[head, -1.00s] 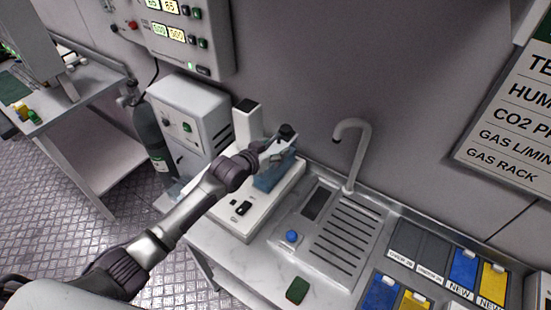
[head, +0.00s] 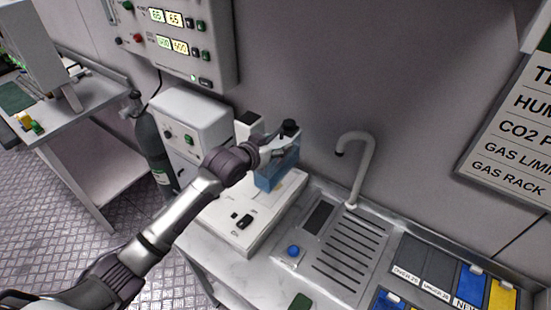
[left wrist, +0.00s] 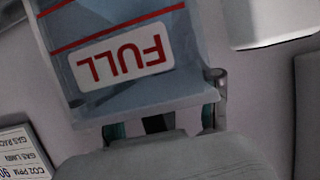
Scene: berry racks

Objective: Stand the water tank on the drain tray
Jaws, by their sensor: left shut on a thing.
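The water tank (head: 270,176) is a translucent blue box with a dark cap, above the white machine's base (head: 232,217) in the head view. In the left wrist view the tank (left wrist: 140,85) fills the upper middle, with an upside-down FULL label and red lines. My left gripper (head: 277,150) is shut on the tank near its top and hides part of it. The tank looks about upright and seems slightly above the base. The drain tray (head: 322,274) is the slotted metal panel below the tap, right of the machine; nothing stands on its slots. My right gripper is out of view.
A curved grey tap (head: 362,170) rises at the drain tray's back edge. A blue knob (head: 293,251) is at its left. Blue and yellow packs (head: 468,285) stand in a rack to the right. A gas cylinder (head: 155,150) and a white box (head: 190,125) are to the left.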

